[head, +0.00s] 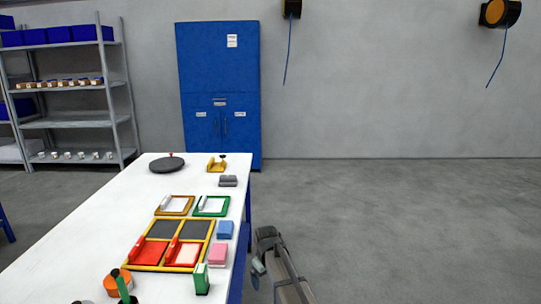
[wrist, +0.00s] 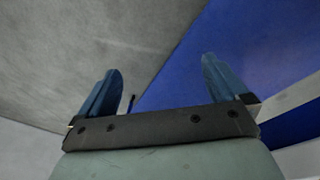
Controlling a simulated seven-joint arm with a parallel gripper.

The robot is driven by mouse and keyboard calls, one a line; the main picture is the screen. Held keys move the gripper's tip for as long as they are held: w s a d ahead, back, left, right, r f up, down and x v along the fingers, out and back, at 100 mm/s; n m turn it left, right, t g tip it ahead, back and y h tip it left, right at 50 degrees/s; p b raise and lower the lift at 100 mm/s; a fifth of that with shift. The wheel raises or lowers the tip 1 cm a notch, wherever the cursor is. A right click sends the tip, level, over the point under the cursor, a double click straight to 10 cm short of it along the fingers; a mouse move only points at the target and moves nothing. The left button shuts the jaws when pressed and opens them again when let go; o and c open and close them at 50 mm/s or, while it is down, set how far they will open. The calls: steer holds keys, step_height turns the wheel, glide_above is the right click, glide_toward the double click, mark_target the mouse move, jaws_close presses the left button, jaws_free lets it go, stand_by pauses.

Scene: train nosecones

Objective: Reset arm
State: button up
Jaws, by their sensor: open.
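My gripper (wrist: 160,76) is open and empty in the wrist view, its two blue fingers wide apart. In the head view my gripper (head: 258,268) hangs beyond the right edge of the white table (head: 95,225), low beside it and apart from the things on it. A yellow-framed tray (head: 180,231) lies on the table, with red pieces in its near compartments and dark floors in its far ones. Behind it lie an orange frame (head: 163,212) and a green frame (head: 200,214), each with a pale piece.
Blue (head: 225,229) and pink (head: 218,253) blocks and a green-and-white holder (head: 202,280) line the table's right edge. An orange round item (head: 116,284) is near. A dark disc (head: 167,165) and yellow fixture (head: 216,166) are far. Floor to the right is clear.

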steer(key=s+d+f+m+g, duration=0.2)
steer(key=s+d+f, duration=0.4)
steer(key=s+f, duration=0.6)
steer(key=s+d+f+m+g, duration=0.2)
steer(key=s+d+f, duration=0.4)
steer(key=s+f, duration=0.55)
steer(key=s+d+f+m+g, duration=0.1)
steer(key=s+d+f, duration=0.1)
steer(key=s, duration=0.7)
steer(key=s+d+f+m+g, duration=0.1)
steer(key=s+f, duration=0.4)
steer(key=s, duration=0.5)
steer(key=s+d+f+m+g, duration=0.1)
steer(key=s+d+f+g, duration=0.1)
steer(key=s, duration=0.7)
step_height(320, 180, down, 2)
steer(key=shift+s+d+f+m, duration=0.2)
steer(key=shift+d+m, duration=0.2)
steer(key=shift+d, duration=0.2)
